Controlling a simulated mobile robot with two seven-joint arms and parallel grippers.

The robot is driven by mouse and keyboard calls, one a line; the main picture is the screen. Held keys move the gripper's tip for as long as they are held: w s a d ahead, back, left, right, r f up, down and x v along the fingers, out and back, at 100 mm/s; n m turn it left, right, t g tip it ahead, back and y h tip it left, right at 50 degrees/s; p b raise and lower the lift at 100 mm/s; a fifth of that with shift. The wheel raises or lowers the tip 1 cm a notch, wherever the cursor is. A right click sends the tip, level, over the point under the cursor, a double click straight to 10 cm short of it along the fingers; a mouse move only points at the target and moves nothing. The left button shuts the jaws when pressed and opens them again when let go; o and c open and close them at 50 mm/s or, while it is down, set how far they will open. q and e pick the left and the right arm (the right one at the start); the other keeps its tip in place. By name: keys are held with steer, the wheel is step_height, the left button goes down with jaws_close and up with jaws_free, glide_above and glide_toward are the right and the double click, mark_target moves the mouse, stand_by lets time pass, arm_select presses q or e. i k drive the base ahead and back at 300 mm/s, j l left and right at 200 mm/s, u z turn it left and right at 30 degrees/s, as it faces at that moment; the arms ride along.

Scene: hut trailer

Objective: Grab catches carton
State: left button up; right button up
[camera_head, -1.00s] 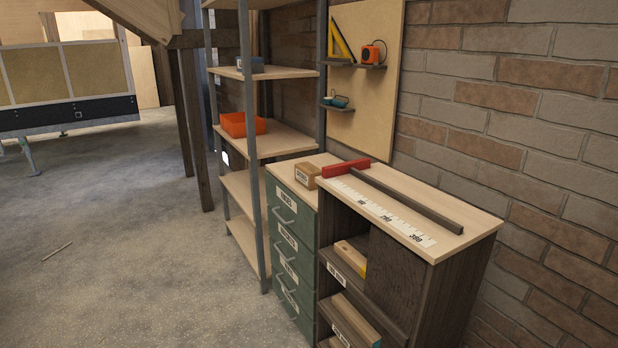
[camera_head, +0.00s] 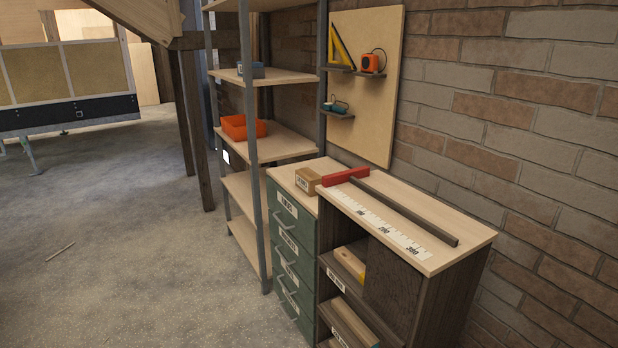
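A small brown cardboard carton (camera_head: 307,180) with a white label sits on top of the green drawer cabinet (camera_head: 290,232), near the red end of a bar tool; it is probably the catches carton, but its label is too small to read. Nothing touches it from my side. Neither of my grippers shows in the head view.
The bar tool with a red head (camera_head: 346,176) and a printed scale (camera_head: 380,225) lie on the dark wooden cabinet top (camera_head: 455,255). A metal shelf unit (camera_head: 258,150) with an orange bin (camera_head: 243,127) stands left of the drawers. Concrete floor (camera_head: 120,240) is open at left.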

mark_target(306, 179)
steer(key=k, duration=0.65)
steer(key=k+z, duration=0.3)
steer(key=k+l+z, duration=0.15)
steer(key=k+z, duration=0.15)
steer(key=i+j+z, duration=0.1)
steer(key=z, duration=0.3)
steer(key=i+j+z, duration=0.1)
steer(key=j+z, duration=0.3)
steer(key=i+j, duration=0.15)
steer(key=j, duration=0.4)
steer(key=i+j, duration=0.2)
steer(key=j, duration=0.35)
steer(key=i+j, duration=0.15)
steer(key=j, duration=0.4)
steer(key=i+j, duration=0.2)
steer(key=j, duration=0.35)
steer(key=i+j, duration=0.15)
steer(key=j, duration=0.4)
steer(key=i+j, duration=0.15)
steer(key=j, duration=0.4)
steer(key=i+j, duration=0.2)
steer(key=j, duration=0.35)
steer(key=i+j, duration=0.15)
steer(key=j, duration=0.4)
